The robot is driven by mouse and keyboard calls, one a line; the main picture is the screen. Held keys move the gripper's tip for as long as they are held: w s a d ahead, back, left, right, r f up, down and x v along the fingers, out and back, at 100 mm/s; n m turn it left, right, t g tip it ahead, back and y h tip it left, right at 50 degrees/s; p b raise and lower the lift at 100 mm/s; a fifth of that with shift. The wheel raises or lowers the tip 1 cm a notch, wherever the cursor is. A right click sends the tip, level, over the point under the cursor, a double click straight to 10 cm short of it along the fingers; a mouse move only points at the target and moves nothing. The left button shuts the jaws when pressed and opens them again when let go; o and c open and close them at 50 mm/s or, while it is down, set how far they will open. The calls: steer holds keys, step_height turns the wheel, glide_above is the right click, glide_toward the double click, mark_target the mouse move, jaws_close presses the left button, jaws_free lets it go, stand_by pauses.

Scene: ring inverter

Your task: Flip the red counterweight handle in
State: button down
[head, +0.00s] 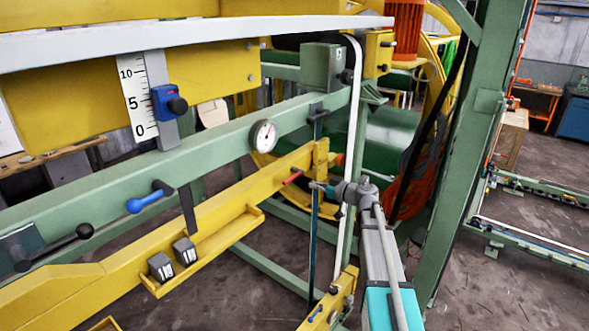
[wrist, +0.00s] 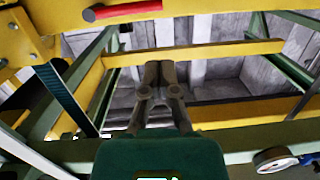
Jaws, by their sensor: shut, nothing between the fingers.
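The red counterweight handle (head: 293,176) is a short red bar on the yellow beam, just left of my gripper (head: 314,186) in the head view. In the wrist view the red handle (wrist: 122,10) lies across the top, left of centre, with a dark end at its left. My gripper (wrist: 160,68) is shut and empty there, its fingers together below and to the right of the handle. A gap shows between fingers and handle, and I see no contact.
The yellow beam (head: 225,205) carries a tray with two grey weights (head: 173,257). Above it runs a green beam (head: 220,147) with a dial gauge (head: 263,135) and a blue handle (head: 145,201). A dark vertical rod (head: 315,235) stands close to my gripper. A green post (head: 470,150) rises at right.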

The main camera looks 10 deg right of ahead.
mark_target(293, 177)
steer(key=shift+w+d+r+t+p, duration=0.15)
steer(key=shift+w+d+r, duration=0.15)
steer(key=shift+r, duration=0.2)
steer(key=shift+w+d+r+t+p, duration=0.2)
steer(key=shift+d+r, duration=0.1)
steer(key=shift+r, duration=0.2)
steer(key=shift+w+d+r+t+p, duration=0.1)
steer(key=shift+w+d+r+t, duration=0.15)
steer(key=shift+r, duration=0.25)
steer(key=shift+w+a+f+b, duration=0.75)
steer(key=shift+w+a, duration=0.45)
steer(key=shift+w, duration=0.1)
steer(key=shift+w+a+f+b, duration=0.7)
steer(key=shift+w+a, duration=0.5)
steer(key=shift+w, duration=0.15)
steer(key=shift+w+a+f+b, duration=0.75)
steer(key=shift+w+a, duration=0.45)
steer(key=shift+w, duration=0.1)
steer(key=shift+a+f, duration=0.15)
steer(key=shift+a, duration=0.1)
